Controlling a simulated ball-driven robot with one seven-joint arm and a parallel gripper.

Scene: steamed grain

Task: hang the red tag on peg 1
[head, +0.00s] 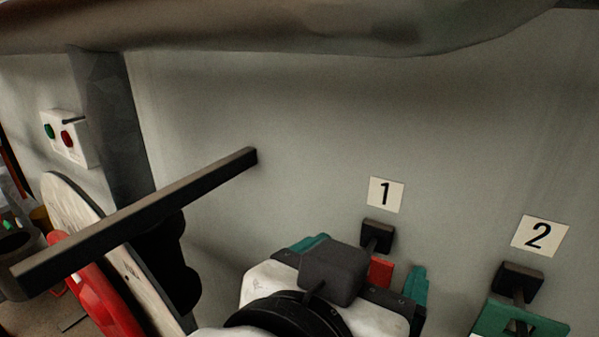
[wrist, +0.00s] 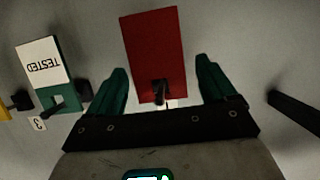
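The red tag (wrist: 155,45) is on peg 1 (wrist: 160,90) in the wrist view, with the peg showing at its hole end. In the head view, a red strip of the tag (head: 380,271) shows just below peg 1 (head: 377,234), under the label "1" (head: 386,194). My gripper (wrist: 162,82) is open. Its green fingers stand apart on either side of the tag, with gaps between them and its edges. In the head view, my gripper (head: 362,262) hides most of the tag.
A green tag (head: 515,318) hangs on peg 2 (head: 519,279), right of peg 1. A long dark bar (head: 140,220) juts out on the left, beside a round disc (head: 75,205) with a red part. A switch box (head: 68,138) is farther left. The wall above the pegs is bare.

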